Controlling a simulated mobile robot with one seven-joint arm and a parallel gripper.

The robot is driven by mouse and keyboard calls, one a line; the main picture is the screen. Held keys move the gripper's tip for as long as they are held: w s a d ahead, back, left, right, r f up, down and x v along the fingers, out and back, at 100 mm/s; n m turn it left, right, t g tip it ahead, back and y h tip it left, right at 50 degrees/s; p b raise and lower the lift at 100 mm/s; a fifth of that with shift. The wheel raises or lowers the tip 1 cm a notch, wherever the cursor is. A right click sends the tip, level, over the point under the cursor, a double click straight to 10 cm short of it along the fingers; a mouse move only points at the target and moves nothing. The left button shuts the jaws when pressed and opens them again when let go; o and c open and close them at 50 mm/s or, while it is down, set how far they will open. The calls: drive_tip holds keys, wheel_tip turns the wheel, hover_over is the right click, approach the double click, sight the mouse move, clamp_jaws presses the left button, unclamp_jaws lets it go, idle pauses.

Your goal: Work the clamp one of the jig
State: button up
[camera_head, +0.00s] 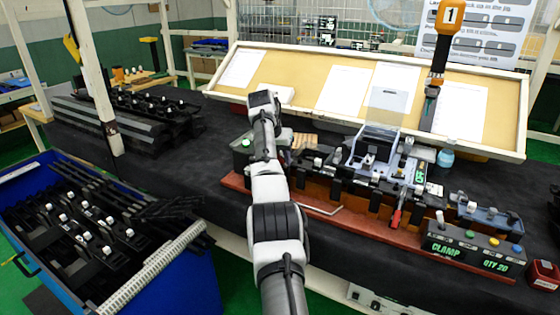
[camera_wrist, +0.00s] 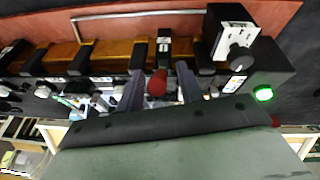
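The jig (camera_head: 345,185) is a long dark fixture on a reddish-brown base on the black bench. A red-handled clamp (camera_head: 396,218) shows toward its right side in the head view. In the wrist view, my gripper (camera_wrist: 160,88) is open over the jig, with its two dark fingers apart. A red knob (camera_wrist: 157,82) lies between the fingers in that view, with gaps visible on both sides. I cannot tell how deep the fingers reach around it. In the head view my arm hides the gripper and that knob.
A green light (camera_wrist: 263,94) glows on a dark box beside the fingers. A control box reading CLAMP (camera_head: 462,252) stands at the jig's front right. A tilted board with papers (camera_head: 300,75) is behind. A blue bin of dark parts (camera_head: 170,265) is at left.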

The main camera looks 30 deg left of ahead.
drive_tip(key=b+v, duration=0.1)
drive_tip(key=v, duration=1.2)
drive_tip(key=shift+b, duration=0.4)
drive_tip(key=shift+s+f, duration=0.1)
drive_tip(key=shift+f, duration=0.05)
